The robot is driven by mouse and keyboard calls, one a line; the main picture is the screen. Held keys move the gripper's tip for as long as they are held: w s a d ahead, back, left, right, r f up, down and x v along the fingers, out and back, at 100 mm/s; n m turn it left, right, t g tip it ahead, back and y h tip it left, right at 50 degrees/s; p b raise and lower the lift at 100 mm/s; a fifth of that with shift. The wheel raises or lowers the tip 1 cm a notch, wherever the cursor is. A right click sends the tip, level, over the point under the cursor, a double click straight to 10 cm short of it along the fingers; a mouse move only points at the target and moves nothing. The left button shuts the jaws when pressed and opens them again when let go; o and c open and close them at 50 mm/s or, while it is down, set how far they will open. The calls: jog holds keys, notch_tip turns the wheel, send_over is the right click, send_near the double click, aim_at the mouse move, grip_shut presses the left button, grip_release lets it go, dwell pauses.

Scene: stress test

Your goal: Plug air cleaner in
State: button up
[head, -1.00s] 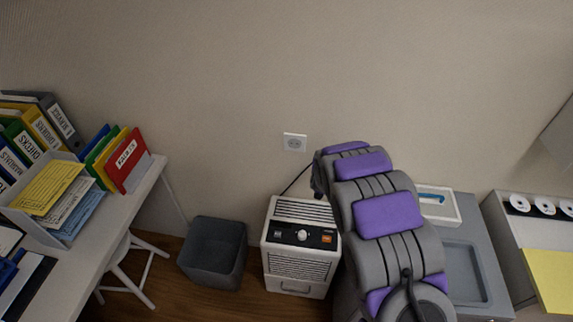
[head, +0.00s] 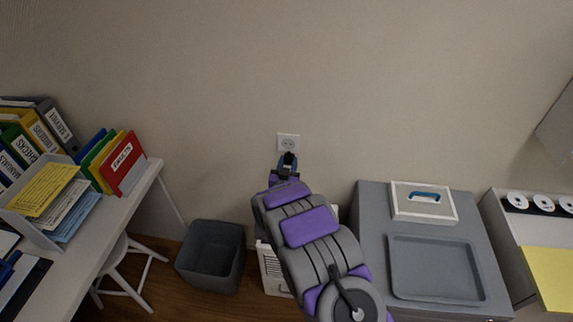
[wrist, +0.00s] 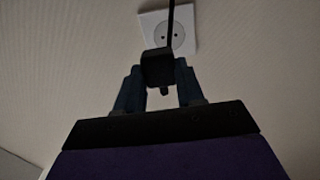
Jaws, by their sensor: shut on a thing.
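The wall socket (head: 288,142) is a white plate on the beige wall; it also shows in the wrist view (wrist: 181,38) with its round recess and two holes. In the wrist view my gripper (wrist: 160,82) is shut on a black plug (wrist: 158,66), with a dark cord running up across the socket plate. The plug appears just below the socket in the picture; I cannot tell the gap. In the head view my gripper (head: 287,164) is just below the socket. The beige air cleaner (head: 272,272) stands on the floor, mostly hidden behind my arm.
A dark grey bin (head: 212,256) stands left of the air cleaner. A white desk (head: 112,225) with binders and papers is at the left. A grey cabinet (head: 370,215) with a tray (head: 437,268) and a white box (head: 423,202) stands at the right. The wall around the socket is clear.

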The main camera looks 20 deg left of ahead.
aim_at(288, 155)
jog(key=x, duration=0.4)
jog(key=shift+s+a+f, duration=0.1)
jog(key=shift+s+a, duration=0.05)
jog(key=shift+a, duration=0.2)
jog(key=shift+w+a+b, duration=0.1)
jog(key=shift+w+b, duration=0.2)
jog(key=shift+w+a+f, duration=0.2)
jog(key=shift+w+a, duration=0.15)
jog(key=shift+a, duration=0.25)
jog(key=shift+w+a+f, duration=0.15)
jog(key=shift+w+a, duration=0.2)
jog(key=shift+a, duration=0.2)
jog(key=shift+d+r, duration=0.1)
jog(key=shift+d+r+p, duration=0.2)
jog(key=shift+d+p, duration=0.15)
jog(key=shift+d, duration=0.25)
jog(key=shift+a, duration=0.2)
dwell(0.4)
jog(key=shift+d, duration=0.1)
dwell(0.3)
